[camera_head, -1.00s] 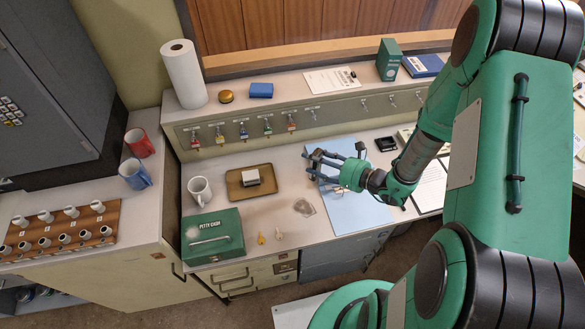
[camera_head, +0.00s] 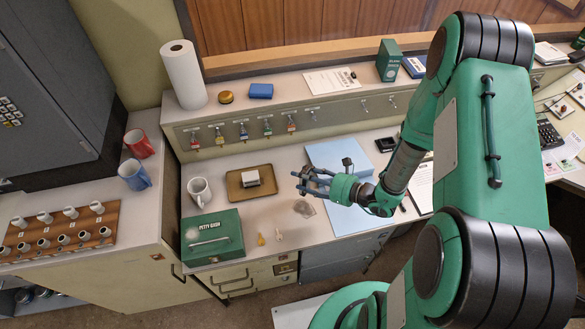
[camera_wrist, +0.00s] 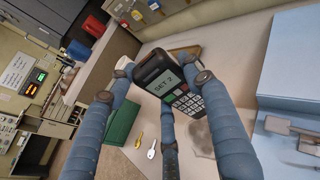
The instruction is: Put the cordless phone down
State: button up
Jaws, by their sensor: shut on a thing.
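The cordless phone (camera_wrist: 182,88) is dark, with a keypad and a "SET 2" label on its face. It shows in the wrist view, tilted between the blue-grey fingers of my gripper (camera_wrist: 160,84), which is shut on it. I cannot clearly make out the phone in the head view. Its exact height above the desk is hard to tell.
The brown tray (camera_head: 235,190) holds a small block. A white mug (camera_head: 199,191), green petty cash box (camera_head: 212,240), two keys (camera_head: 270,237) and a clear flat item (camera_head: 304,208) are nearby. Keys hang along the raised shelf's face (camera_head: 345,115). Bare desk shows between tray and gripper.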

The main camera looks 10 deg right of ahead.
jog(key=shift+w, duration=0.1)
jog(key=w+f+b, duration=0.1)
jog(key=w+b, duration=0.1)
jog(key=w, duration=1.3)
jog(key=shift+w+a+f, duration=0.2)
jog(key=shift+w+a, duration=0.2)
jog(key=shift+a, duration=0.05)
jog(key=shift+f+b, duration=0.55)
jog(key=shift+f, duration=1.2)
jog(key=shift+f, duration=0.15)
jog(key=o, duration=1.3)
